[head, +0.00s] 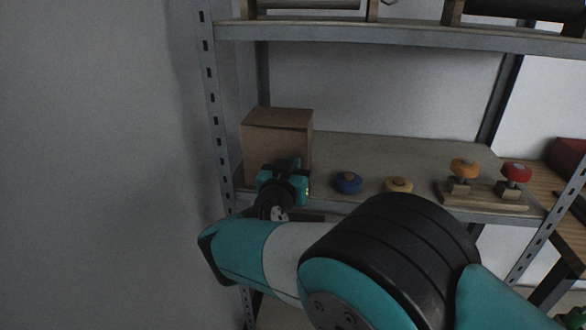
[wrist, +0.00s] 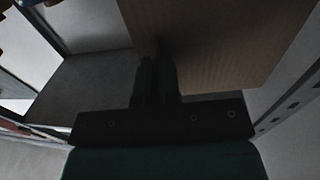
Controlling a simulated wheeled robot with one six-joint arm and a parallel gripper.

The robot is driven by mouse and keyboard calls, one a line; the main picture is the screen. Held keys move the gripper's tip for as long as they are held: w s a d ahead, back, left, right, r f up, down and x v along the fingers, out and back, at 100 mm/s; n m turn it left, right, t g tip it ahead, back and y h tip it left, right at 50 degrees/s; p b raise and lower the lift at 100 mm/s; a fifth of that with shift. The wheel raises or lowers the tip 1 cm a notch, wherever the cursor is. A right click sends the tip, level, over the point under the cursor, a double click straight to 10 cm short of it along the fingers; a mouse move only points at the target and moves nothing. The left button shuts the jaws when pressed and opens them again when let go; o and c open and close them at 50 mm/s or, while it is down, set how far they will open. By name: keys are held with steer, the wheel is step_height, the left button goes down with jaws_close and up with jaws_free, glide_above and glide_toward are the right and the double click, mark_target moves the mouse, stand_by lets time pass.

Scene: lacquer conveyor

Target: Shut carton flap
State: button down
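The brown cardboard carton (head: 262,139) stands on the left end of the middle shelf, by the upright. Its top (head: 279,117) looks flat and closed over in the head view; a loose flap cannot be made out. My gripper (head: 284,168) is at the carton's front face, low down. In the wrist view the cardboard (wrist: 215,45) fills the upper middle and right. My gripper's dark fingers (wrist: 157,68) are together, pointing at this face with nothing seen between them. Whether the tips touch it is too dark to tell.
A blue knob (head: 348,183) and a yellow knob (head: 399,185) lie on the shelf (head: 390,150) right of the carton. An orange knob (head: 464,168) and a red knob (head: 516,172) stand on a wooden base. Another shelf (head: 400,36) hangs above.

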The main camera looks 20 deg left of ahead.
steer(key=shift+w+n+y+b, duration=0.85)
steer(key=shift+y+b, duration=0.2)
steer(key=shift+y, duration=0.15)
steer(key=c, duration=1.3)
jaws_free()
steer(key=shift+w, duration=0.1)
